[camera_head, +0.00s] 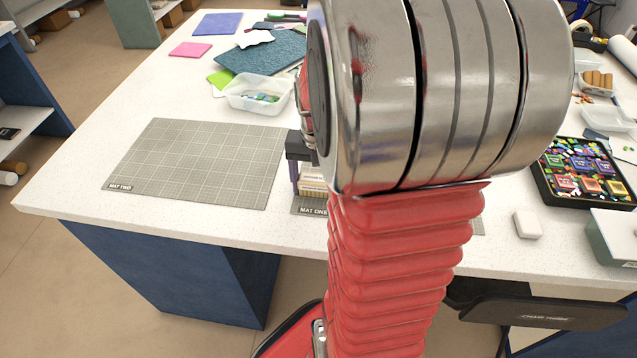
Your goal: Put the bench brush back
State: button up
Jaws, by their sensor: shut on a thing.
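My arm fills the middle of the head view and hides much of the bench. My gripper (298,165) shows only in part at the arm's left edge, over the left end of mat one (308,208). It is shut on a pale, cream, banded thing (313,179), which looks like the bench brush with its bristles. Most of it is hidden behind my arm, and I cannot tell whether it touches the mat. The place where the brush belongs cannot be made out.
Mat two (200,160) lies bare on the white bench (85,165). A clear tub (258,95) of glass bits stands behind it, near coloured sheets (265,55). At right are a black tray (583,170) of colourful pieces, a white block (527,224) and a grey-green box (612,235).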

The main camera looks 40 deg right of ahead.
aim_at(318, 180)
jog(key=shift+f, duration=0.4)
jog(key=shift+s+f, duration=0.1)
jog(key=o, duration=1.4)
jog(key=shift+f, duration=0.15)
jog(key=shift+s, duration=0.1)
jog(key=r, duration=1.3)
jog(key=shift+w+r, duration=0.15)
jog(key=shift+w, duration=0.05)
jog(key=shift+a, duration=0.1)
